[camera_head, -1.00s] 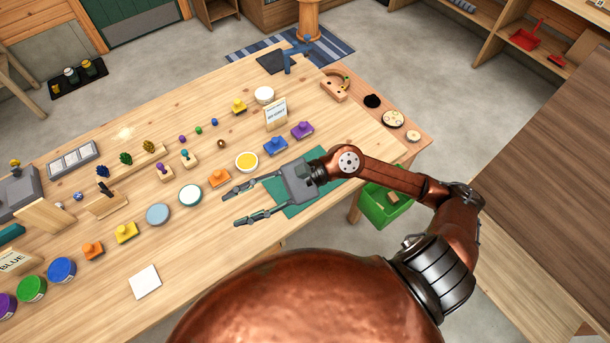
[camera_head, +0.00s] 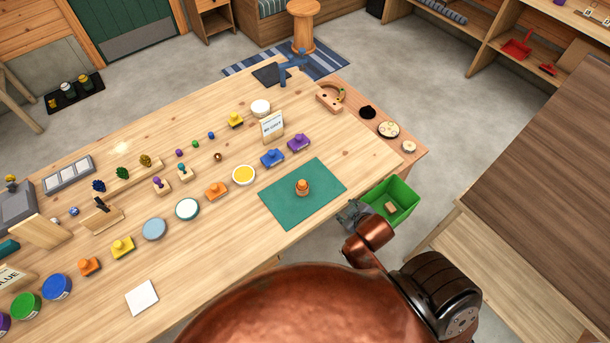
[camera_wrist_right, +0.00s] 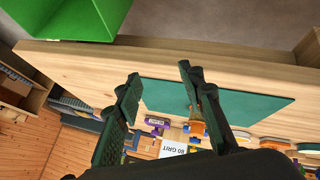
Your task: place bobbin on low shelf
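A small orange and wooden piece, which looks like the bobbin (camera_head: 302,187), stands upright on the green mat (camera_head: 285,212) at the table's right front. In the right wrist view, the bobbin (camera_wrist_right: 197,128) is partly hidden behind a finger, with the mat (camera_wrist_right: 250,103) beyond the fingers. My right gripper (camera_head: 350,215) is at the table's edge, right of the mat and apart from the bobbin. Its fingers (camera_wrist_right: 158,80) are spread with nothing held between them. A shelf unit (camera_head: 490,40) stands at the upper right; I cannot tell which board is the low shelf. My left gripper is out of view.
A green crate (camera_head: 402,198) sits beside my right gripper, below table height. Several coloured blocks, jars and a grit sign (camera_head: 272,127) cover the table (camera_head: 230,235). A brown-topped bench (camera_head: 545,180) stands at the right. Grey floor (camera_head: 440,110) is clear between table and shelves.

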